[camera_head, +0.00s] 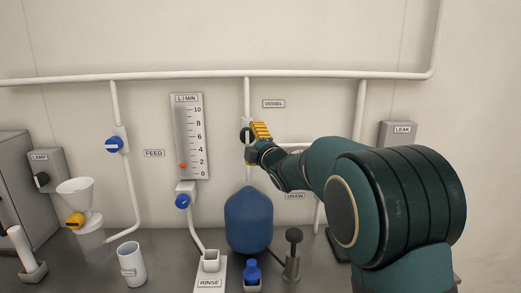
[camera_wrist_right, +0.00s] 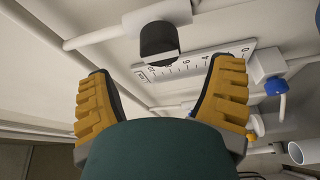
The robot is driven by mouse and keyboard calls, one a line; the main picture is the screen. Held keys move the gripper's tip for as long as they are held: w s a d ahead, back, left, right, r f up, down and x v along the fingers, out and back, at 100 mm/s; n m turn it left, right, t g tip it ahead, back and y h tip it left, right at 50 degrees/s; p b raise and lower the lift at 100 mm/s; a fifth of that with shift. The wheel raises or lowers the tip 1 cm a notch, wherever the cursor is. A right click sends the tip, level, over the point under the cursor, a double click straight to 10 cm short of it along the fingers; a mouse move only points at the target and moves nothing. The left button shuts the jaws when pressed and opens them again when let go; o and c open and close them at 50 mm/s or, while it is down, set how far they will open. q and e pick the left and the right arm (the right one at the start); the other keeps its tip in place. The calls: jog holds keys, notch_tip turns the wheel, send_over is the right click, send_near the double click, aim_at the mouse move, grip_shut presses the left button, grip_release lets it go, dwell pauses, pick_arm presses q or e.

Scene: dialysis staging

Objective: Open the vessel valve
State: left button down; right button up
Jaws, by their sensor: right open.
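The vessel valve has a black knob (camera_head: 246,135) on the white vertical pipe beside the VESSEL label (camera_head: 273,104), above the blue vessel (camera_head: 248,218). In the right wrist view the black knob (camera_wrist_right: 158,42) sticks out from its white body, ahead of and between the fingertips. My right gripper (camera_head: 261,131) is at the knob's right side in the head view and partly overlaps the valve area. Its yellow fingers (camera_wrist_right: 164,68) are spread wide with nothing between them, and the knob looks beyond the tips. My left gripper is in neither view.
A flow gauge (camera_head: 188,136) with a red marker near its bottom is left of the vessel pipe. Blue knobs sit at the feed pipe (camera_head: 114,144) and below the gauge (camera_head: 182,201). A RINSE holder (camera_head: 210,272), a white cup (camera_head: 131,264) and a blue-capped bottle (camera_head: 251,273) stand below.

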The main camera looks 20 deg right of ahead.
jog(key=s, duration=0.5)
jog(key=shift+d+f, duration=0.15)
jog(key=shift+d, duration=0.1)
jog(key=shift+f, duration=0.1)
